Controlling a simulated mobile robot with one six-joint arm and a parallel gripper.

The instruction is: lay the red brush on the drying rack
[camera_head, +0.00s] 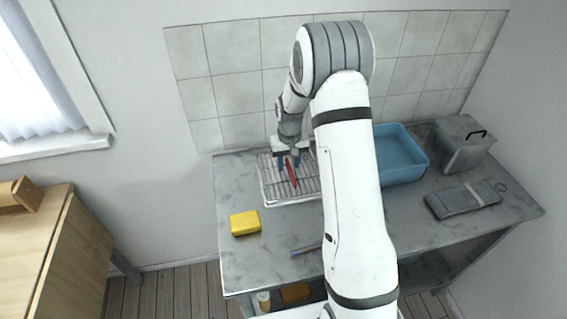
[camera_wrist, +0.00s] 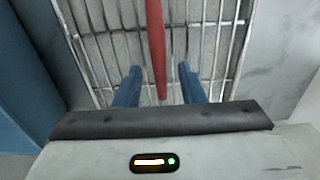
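The red brush (camera_head: 291,174) is at the drying rack (camera_head: 270,191), and its thin red handle seems to lie on the wires. In the wrist view the red brush (camera_wrist: 155,45) runs lengthwise between the two blue fingers of my gripper (camera_wrist: 158,85), with a clear gap on each side. My gripper (camera_head: 289,162) is open, low over the rack. The wire bars of the rack (camera_wrist: 105,45) show beneath the brush and fingers. The brush's far end is cut off in the wrist view.
A blue basin (camera_head: 402,150) stands right of the rack, partly behind my arm. The front-left counter is mostly clear.

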